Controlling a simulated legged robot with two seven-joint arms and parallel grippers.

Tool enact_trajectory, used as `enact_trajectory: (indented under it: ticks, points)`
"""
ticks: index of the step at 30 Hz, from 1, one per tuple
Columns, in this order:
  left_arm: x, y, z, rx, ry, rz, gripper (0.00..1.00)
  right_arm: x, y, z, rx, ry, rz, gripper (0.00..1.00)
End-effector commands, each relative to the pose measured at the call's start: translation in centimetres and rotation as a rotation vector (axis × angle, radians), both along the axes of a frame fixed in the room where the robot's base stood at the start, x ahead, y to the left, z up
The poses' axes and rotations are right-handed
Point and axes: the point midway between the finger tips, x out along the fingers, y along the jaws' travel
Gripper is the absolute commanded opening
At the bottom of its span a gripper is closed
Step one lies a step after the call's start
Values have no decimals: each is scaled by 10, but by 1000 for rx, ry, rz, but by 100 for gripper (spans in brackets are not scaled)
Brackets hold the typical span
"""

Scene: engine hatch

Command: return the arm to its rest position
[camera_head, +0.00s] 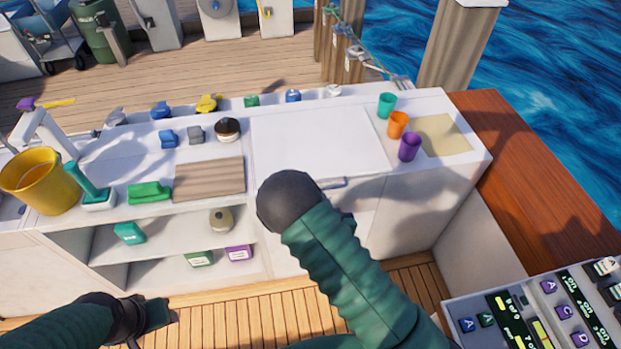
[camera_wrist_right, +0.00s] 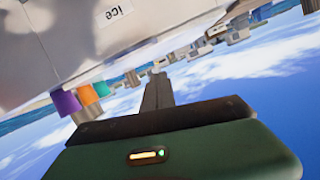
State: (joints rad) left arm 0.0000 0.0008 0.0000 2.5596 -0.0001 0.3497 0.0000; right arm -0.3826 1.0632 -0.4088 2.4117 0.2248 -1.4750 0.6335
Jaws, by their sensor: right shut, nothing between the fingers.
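My right arm (camera_head: 345,260), green-sleeved with a dark rounded joint, reaches up in front of the white counter in the head view.
Teal (camera_head: 386,104), orange (camera_head: 398,124) and purple (camera_head: 409,146) cups stand right of the lid. A yellow bucket (camera_head: 40,180) and cutting board (camera_head: 209,178) are at left. A button panel (camera_head: 540,315) is at lower right.

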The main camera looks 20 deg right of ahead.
Motion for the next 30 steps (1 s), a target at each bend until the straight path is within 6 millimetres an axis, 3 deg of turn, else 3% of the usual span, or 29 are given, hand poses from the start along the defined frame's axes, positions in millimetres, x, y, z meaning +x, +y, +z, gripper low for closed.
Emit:
enact_trajectory:
  ticks: [6,11,14,18,22,26,30]
  points:
    - [0,0,1,0,0,0,42,-1,-3,1,13,37,-24,0]
    - [0,0,1,0,0,0,42,-12,5,-4,76,291,-74,0]
    - [0,0,0,0,0,0,42,-39,26,4,99,518,-21,0]
    - [0,0,0,0,0,0,42,-96,54,33,62,800,138,0]
    - [0,0,0,0,0,0,42,-146,63,57,-9,979,264,0]
    - [0,0,0,0,0,0,42,-171,63,68,-48,1062,316,0]
    - [0,0,0,0,0,0,42,-173,63,68,-52,1070,322,0]
